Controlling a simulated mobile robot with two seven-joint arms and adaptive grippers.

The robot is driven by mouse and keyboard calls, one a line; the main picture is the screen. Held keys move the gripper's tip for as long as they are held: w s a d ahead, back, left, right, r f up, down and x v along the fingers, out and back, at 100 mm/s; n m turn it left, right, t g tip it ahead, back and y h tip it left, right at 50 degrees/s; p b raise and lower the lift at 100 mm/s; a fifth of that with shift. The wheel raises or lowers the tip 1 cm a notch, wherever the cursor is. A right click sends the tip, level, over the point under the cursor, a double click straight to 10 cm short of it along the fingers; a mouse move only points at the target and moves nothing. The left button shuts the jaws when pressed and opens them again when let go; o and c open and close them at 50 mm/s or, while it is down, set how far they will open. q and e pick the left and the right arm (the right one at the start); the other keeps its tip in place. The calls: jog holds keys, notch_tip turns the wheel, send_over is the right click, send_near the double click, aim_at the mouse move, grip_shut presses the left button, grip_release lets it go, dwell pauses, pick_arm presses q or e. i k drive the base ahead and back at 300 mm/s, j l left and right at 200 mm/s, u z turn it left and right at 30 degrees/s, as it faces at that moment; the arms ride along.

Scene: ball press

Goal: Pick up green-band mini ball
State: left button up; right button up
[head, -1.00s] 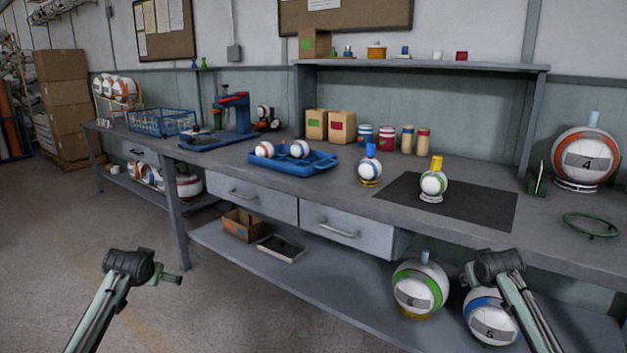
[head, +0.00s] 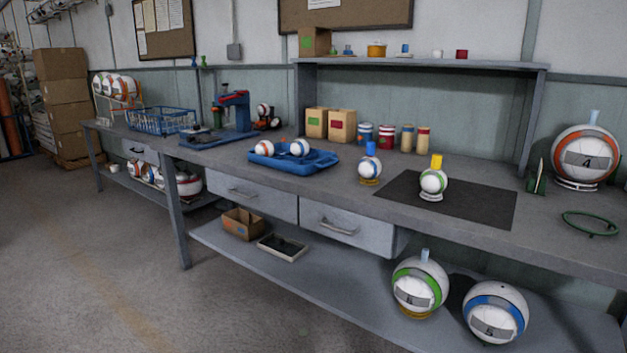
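The green-band mini ball (head: 433,182) is white with a green band. It sits upright on a small white ring stand on the dark mat (head: 482,207), with a yellow plug on its top. Neither of my grippers shows in the head view now, so nothing is seen near the ball and I cannot tell what the grippers hold.
A blue-plugged mini ball (head: 370,170) stands left of the mat. A blue tray (head: 292,168) with two balls is further left. A large orange-band ball (head: 585,157) and a green ring (head: 590,224) are at right.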

aim_at(432, 182)
jog(key=z, duration=0.4)
jog(key=i+z, duration=0.65)
jog(key=z, duration=0.15)
jog(key=i+j+z, duration=0.15)
jog(key=i+z, duration=0.2)
jog(key=k, duration=0.05)
